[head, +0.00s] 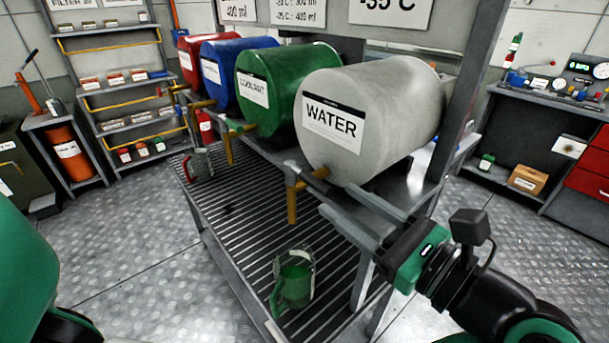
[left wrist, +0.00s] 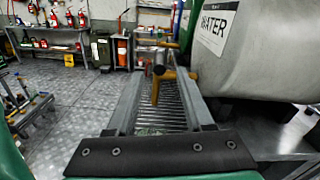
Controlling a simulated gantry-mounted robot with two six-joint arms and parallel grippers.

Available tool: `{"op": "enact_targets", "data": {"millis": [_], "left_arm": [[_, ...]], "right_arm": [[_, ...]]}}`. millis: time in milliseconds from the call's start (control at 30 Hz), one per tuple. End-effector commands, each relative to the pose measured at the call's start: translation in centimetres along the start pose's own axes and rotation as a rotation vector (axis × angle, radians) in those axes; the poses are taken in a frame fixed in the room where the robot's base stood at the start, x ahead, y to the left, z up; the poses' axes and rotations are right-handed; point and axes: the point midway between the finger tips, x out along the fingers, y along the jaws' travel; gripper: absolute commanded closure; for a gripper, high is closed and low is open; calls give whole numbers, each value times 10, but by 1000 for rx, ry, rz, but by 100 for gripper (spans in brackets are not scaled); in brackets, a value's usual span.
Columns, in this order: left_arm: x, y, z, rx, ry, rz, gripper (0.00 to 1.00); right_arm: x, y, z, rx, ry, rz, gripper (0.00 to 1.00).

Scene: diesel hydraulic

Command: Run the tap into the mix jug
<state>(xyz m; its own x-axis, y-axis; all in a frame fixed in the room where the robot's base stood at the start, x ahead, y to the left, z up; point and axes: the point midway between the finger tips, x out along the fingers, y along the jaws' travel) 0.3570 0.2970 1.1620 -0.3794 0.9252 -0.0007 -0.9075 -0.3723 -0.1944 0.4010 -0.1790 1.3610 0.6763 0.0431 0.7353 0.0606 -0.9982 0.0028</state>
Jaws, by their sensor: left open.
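The grey water drum (head: 380,105) lies on its side on the rack, labelled WATER. A clear jug with a green handle and green contents (head: 296,272), likely the mix jug, stands on the slatted grate below. In the left wrist view the tap (left wrist: 157,88) shows between the fingers (left wrist: 163,78), and the drum (left wrist: 235,55) is close on the right. My right gripper is not in view.
Green (head: 278,98), blue (head: 222,68) and red (head: 190,48) drums with brass taps line the rack. A red-handled jug (head: 200,164) stands on the far grate. The grate (head: 240,235) between is clear. Shelves and a workbench (head: 520,140) stand at the sides.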

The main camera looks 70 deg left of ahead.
Motion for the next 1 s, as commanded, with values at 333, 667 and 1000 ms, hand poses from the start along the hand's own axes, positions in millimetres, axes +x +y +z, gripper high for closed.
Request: {"op": "enact_targets", "data": {"millis": [333,667,1000], "left_arm": [[76,1,2,-1,-1,4,48],[98,1,0,-1,-1,1,48],[98,0,0,-1,-1,1,86]], "right_arm": [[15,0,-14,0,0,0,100],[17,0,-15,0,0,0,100],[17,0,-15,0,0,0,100]]}}
